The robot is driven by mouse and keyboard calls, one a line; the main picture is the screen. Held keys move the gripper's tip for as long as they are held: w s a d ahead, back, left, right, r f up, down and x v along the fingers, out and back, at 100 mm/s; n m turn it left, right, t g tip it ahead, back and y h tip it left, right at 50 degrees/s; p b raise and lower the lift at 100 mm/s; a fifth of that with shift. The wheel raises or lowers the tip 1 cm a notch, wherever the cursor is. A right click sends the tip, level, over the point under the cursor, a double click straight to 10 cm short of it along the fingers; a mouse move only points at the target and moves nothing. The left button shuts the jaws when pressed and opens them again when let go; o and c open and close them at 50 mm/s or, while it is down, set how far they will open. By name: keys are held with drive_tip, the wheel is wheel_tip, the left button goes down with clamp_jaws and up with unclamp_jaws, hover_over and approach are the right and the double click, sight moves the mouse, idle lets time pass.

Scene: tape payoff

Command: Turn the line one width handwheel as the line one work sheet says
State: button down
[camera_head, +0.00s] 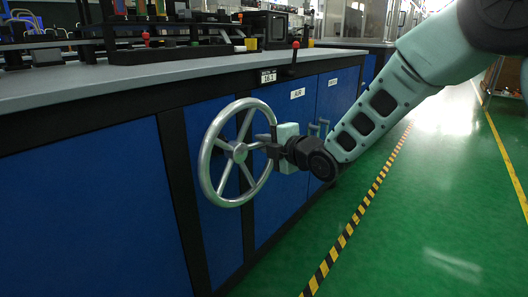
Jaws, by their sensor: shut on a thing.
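The large silver handwheel (208,160) with several spokes and a central hub stands on the blue front of the bench. My gripper (264,141) is at the right side of the wheel and is shut on it. Its dark fingers reach over the right part of the rim, close to a spoke; whether they hold rim or spoke is hard to tell. A small black and white plate (267,77), seemingly with figures on it, is on the bench edge above the wheel. I can make out no work sheet.
The grey bench top (150,74) carries black machine parts. A red-knobbed lever (294,58) rises at its edge. Cabinet doors with white labels (298,93) lie to the right. The green floor is open, with a yellow and black stripe (346,231).

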drive_tip(key=shift+r, duration=0.1)
idle(0.3)
drive_tip(key=c, duration=1.5)
unclamp_jaws()
drive_tip(key=p+v, duration=0.4)
drive_tip(key=v, duration=1.3)
drive_tip(key=shift+s+d, duration=0.2)
